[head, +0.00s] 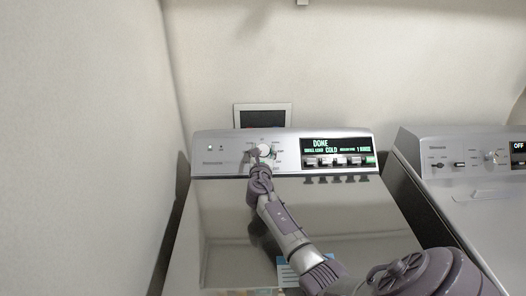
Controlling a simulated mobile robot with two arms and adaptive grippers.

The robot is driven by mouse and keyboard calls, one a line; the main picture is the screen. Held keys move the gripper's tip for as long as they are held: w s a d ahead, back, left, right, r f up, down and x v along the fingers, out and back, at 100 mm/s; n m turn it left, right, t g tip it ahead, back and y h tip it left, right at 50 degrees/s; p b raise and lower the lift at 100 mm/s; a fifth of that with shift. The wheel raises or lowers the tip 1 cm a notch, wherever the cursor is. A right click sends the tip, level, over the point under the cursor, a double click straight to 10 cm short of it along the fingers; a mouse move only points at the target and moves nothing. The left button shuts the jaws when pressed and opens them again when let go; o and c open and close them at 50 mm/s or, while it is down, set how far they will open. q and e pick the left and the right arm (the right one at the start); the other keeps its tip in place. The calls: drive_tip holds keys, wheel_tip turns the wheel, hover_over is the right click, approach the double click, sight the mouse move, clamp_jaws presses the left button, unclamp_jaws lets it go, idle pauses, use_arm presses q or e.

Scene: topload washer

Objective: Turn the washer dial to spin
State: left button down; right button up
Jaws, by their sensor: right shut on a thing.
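The washer (225,215) stands in the middle of the head view with its lid shut. Its control panel (222,160) runs along the back. The round white dial (264,149) sits left of the lit display, with small labels around it too small to read. My right gripper (261,156) is at the dial and shut on it, covering its lower left part. The display (335,146) reads "DONE", "COLD" and other small text. My left gripper is not in view.
A second machine (470,190) with a display reading "OFF" stands at the right, across a narrow dark gap. A wall is close on the left. A framed panel (262,115) is on the back wall. My right arm crosses above the lid.

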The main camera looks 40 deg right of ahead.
drive_tip(key=m+g+h+b, duration=0.1)
drive_tip(key=m+g, duration=0.1)
drive_tip(key=m+g+h+b, duration=0.1)
drive_tip(key=m+g+b, duration=0.1)
drive_tip(key=m, duration=0.1)
drive_tip(key=shift+f, duration=0.2)
drive_tip(key=m+g+b, duration=0.2)
drive_tip(key=m, duration=0.1)
drive_tip(key=shift+m+g+h, duration=0.3)
drive_tip(key=shift+g+h, duration=0.1)
drive_tip(key=shift+r+m+g+b, duration=0.1)
drive_tip(key=shift+m+g+b, duration=1.1)
drive_tip(key=shift+m+g, duration=0.45)
drive_tip(key=shift+m, duration=0.35)
drive_tip(key=o, duration=1.2)
